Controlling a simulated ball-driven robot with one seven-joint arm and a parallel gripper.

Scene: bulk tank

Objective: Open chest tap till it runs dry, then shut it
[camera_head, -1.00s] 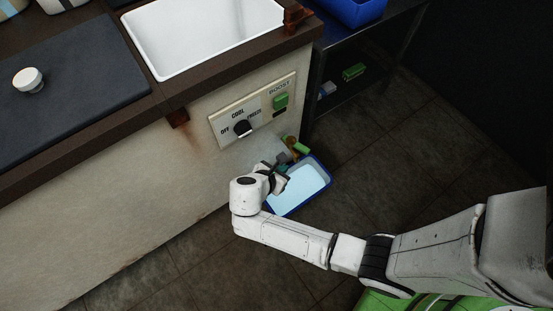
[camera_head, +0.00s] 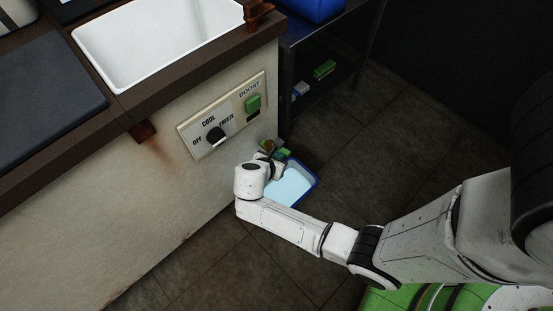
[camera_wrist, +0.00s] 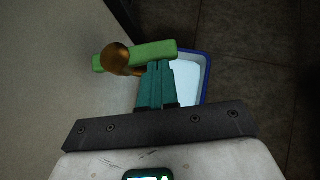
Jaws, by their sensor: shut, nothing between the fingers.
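The chest tap (camera_wrist: 115,58) is a brass piece with a long green lever (camera_wrist: 152,52), low on the chest front. In the wrist view the lever lies crosswise, its right end reaching over the tray. In the head view the tap (camera_head: 267,145) and lever (camera_head: 284,152) show just beyond my wrist. My gripper (camera_wrist: 158,64) has its teal fingers shut and empty, with the tips close to the lever's near side. I cannot tell whether they touch it. The tap's outlet is hidden, and I cannot tell if water runs.
A blue-rimmed tray (camera_head: 312,184) with a pale inside stands on the floor below the tap. The chest front carries a panel with a black knob (camera_head: 215,136) and a green BOOST switch (camera_head: 253,103). A dark shelf (camera_head: 296,72) stands beyond. Floor to the right is clear.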

